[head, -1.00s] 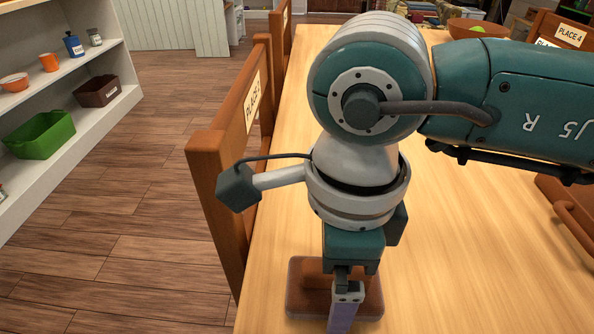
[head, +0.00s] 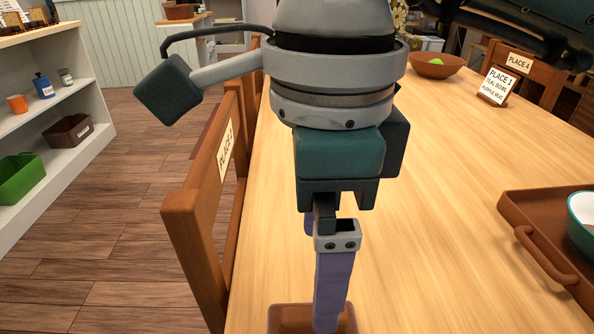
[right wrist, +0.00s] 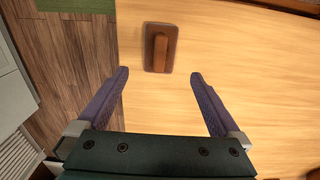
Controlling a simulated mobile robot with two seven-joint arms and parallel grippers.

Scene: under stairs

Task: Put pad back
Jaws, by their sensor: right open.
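A brown pad (head: 278,318) with a rounded base lies on the wooden table near its left edge, at the bottom of the head view. The right wrist view shows it whole (right wrist: 171,30), with a raised brown bar along its middle. My right gripper (head: 327,326) points down above the table, and its purple fingers hide part of the pad. In the right wrist view the gripper (right wrist: 158,76) is open and empty, with the pad ahead of its fingertips and apart from them. My left gripper is not in view.
A chair with a place sign (head: 200,210) stands along the table's left edge. A brown tray (head: 520,215) with a teal bowl (head: 582,222) is at right. A sign (head: 496,86) and a brown bowl (head: 437,66) stand farther back. The table's middle is clear. White shelves (head: 75,165) stand left.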

